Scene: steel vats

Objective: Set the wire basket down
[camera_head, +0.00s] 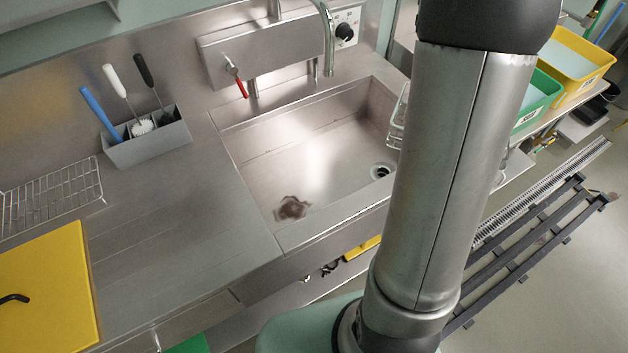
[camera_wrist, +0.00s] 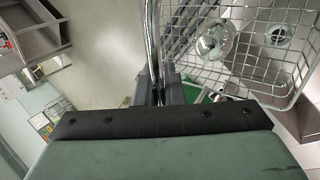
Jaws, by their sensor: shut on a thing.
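The wire basket (camera_wrist: 250,72) fills the upper right of the wrist view. It is an open mesh of thin pale wire with a thicker rim. My gripper (camera_wrist: 160,84) is shut at the basket's left side; the exact contact is hard to make out. A shiny, clear rounded thing (camera_wrist: 213,40) shows within the basket's outline; I cannot tell if it lies inside. In the head view only a sliver of the basket (camera_head: 398,118) shows, over the right side of the steel sink (camera_head: 320,150). My arm hides the rest of it and my gripper there.
The sink has a drain (camera_head: 381,172), a brown stain (camera_head: 290,208) and a tap (camera_head: 328,40) above. Left are a brush holder (camera_head: 147,138), a wire rack (camera_head: 50,195) and a yellow board (camera_head: 48,285). The counter between (camera_head: 170,220) is clear. Green (camera_head: 540,97) and yellow (camera_head: 575,65) bins stand right.

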